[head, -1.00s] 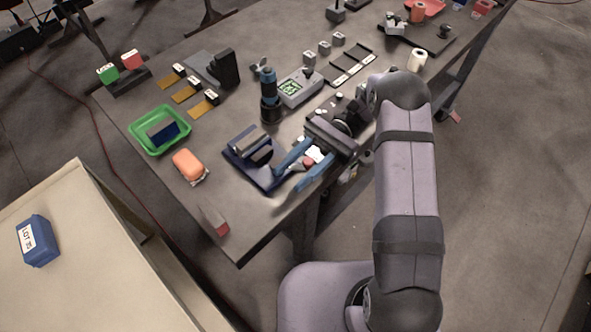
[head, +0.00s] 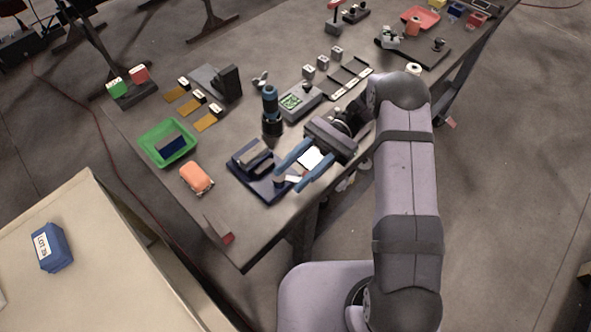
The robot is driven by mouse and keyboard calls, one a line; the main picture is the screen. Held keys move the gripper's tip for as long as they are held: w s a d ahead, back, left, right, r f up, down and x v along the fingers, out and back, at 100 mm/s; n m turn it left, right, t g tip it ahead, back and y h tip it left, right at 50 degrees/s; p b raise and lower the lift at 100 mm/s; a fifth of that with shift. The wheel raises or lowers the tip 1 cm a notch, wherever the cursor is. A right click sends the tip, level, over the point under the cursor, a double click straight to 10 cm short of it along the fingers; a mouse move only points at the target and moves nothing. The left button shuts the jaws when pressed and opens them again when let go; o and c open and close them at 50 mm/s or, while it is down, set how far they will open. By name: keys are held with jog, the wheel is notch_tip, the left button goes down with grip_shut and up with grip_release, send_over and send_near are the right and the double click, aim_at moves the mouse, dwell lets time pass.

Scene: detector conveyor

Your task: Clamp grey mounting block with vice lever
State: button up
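The vice (head: 240,164) has a dark blue base and grey jaws and sits near the table's front edge. A small grey piece (head: 280,182) shows at its right end, close to my fingertips; I cannot tell whether it is the mounting block or part of the vice. My gripper (head: 287,178) has two blue fingers spread apart over the vice's right side. I see no clear grip on anything. The vice lever cannot be made out; the gripper may hide it. Several similar grey blocks (head: 322,62) stand farther back.
A green tray (head: 187,152) with a dark blue block and an orange item (head: 196,178) lie left of the vice. A dark upright cylinder with a blue top (head: 270,102) and a grey device (head: 302,101) stand behind it. A white card (head: 311,158) lies between my fingers.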

jog(key=shift+r+p, duration=1.65)
jog(key=shift+r, duration=0.45)
